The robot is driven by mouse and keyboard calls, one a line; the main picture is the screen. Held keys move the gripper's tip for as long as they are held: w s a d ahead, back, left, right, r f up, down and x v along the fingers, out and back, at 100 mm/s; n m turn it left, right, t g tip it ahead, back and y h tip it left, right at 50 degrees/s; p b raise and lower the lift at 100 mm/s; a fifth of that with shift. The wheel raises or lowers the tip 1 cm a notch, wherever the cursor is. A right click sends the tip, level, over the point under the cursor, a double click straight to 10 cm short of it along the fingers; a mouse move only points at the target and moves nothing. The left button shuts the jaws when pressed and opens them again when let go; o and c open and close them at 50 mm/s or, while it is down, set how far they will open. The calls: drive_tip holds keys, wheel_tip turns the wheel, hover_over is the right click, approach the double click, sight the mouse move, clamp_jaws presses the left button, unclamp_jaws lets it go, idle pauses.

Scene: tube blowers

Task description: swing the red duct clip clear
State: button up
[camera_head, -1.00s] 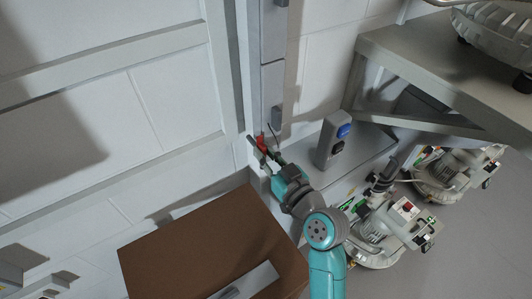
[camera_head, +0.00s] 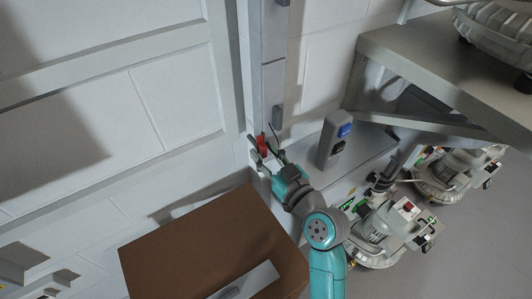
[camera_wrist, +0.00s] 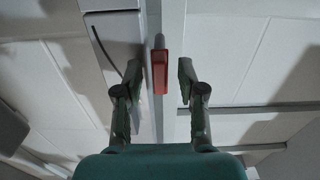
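The red duct clip (camera_head: 263,144) is small and sits at the upright channel by the wall. In the wrist view the red clip (camera_wrist: 159,72) hangs from a thin grey rod, between my two fingers and a little beyond their tips. My gripper (camera_head: 266,153) is open, with one finger on each side of the clip. In the wrist view my gripper (camera_wrist: 159,78) shows a clear gap on both sides of the clip, with neither finger touching it.
A grey box with a blue button (camera_head: 336,138) stands right of the gripper. A brown box (camera_head: 205,240) lies below left. A thin dark cable (camera_wrist: 112,48) hangs near the clip.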

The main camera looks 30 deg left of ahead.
drive_tip(key=v, duration=1.2)
idle(0.3)
drive_tip(key=shift+d+f, duration=0.1)
drive_tip(key=shift+f, duration=0.05)
drive_tip(key=s+d+f+m+t+h, duration=0.2)
drive_tip(key=s+d+f+m+h, duration=0.3)
drive_tip(key=d+f, duration=0.3)
drive_tip(key=s+d+f+m+t+h, duration=0.3)
drive_tip(key=s+d+f+m+h, duration=0.15)
drive_tip(key=d+f, duration=0.4)
drive_tip(key=s+d+r+h, duration=0.1)
drive_tip(key=s+d+h, duration=0.1)
drive_tip(key=s+d, duration=0.2)
drive_tip(key=s+d+r+m+h, duration=0.1)
drive_tip(key=s+d, duration=0.3)
drive_tip(key=s, duration=0.6)
drive_tip(key=s+d+r+m+h, duration=0.1)
drive_tip(key=s+d+r+h, duration=0.2)
drive_tip(key=s, duration=0.4)
drive_tip(key=shift+s+d+t, duration=0.2)
drive_tip(key=shift+d+t, duration=0.1)
drive_tip(key=shift+d, duration=0.3)
